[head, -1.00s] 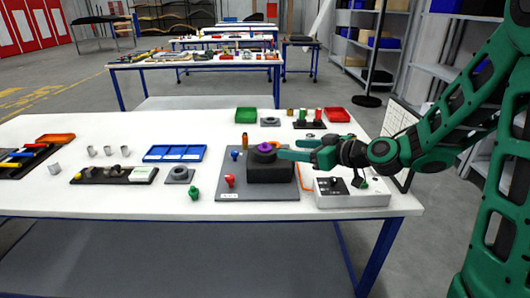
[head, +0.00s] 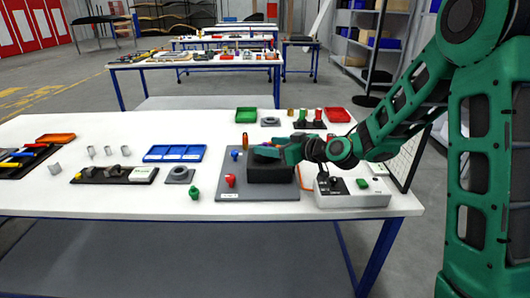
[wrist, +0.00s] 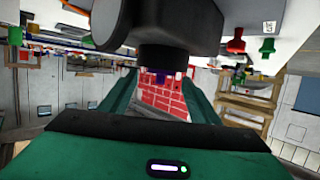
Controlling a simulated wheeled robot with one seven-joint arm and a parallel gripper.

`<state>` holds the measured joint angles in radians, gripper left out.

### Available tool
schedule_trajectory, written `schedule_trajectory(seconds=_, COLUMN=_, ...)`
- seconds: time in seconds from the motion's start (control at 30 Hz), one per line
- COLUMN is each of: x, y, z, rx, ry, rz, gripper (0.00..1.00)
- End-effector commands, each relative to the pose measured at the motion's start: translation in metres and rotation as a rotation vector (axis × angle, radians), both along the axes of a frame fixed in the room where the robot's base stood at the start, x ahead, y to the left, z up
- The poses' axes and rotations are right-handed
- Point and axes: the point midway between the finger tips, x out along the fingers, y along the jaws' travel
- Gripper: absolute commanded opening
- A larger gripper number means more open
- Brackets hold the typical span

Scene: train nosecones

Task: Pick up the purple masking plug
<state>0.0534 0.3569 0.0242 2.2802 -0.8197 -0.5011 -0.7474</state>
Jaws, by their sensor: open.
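The purple masking plug (wrist: 160,77) shows in the wrist view as a small purple patch at the end of a dark round piece, between my two green fingers. In the head view my gripper hides it. The black block (head: 270,172) stands on a grey mat. My gripper (head: 268,150) is open, its fingers level over the top of the block. In the wrist view my gripper (wrist: 160,82) has one finger on each side of the plug. I cannot tell whether the fingers touch it.
A red plug (head: 230,181) and a blue plug (head: 234,154) stand on the grey mat (head: 255,214) left of the block. A green plug (head: 194,193) stands further left. A white box (head: 350,200) with black parts is at right. Green (head: 246,115) and red (head: 338,115) trays lie behind.

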Motion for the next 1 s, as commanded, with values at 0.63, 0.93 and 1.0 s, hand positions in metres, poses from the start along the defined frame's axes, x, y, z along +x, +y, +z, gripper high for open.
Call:
schedule_trajectory(seconds=0.63, x=0.006, y=0.004, z=-0.002, rx=0.000, ry=0.000, rz=-0.001, gripper=0.14)
schedule_trajectory(seconds=0.93, x=0.006, y=0.004, z=0.006, rx=0.000, ry=-0.002, rz=-0.001, gripper=0.13)
schedule_trajectory(seconds=1.0, x=0.006, y=0.004, z=0.012, rx=0.000, ry=-0.003, rz=0.000, gripper=0.13)
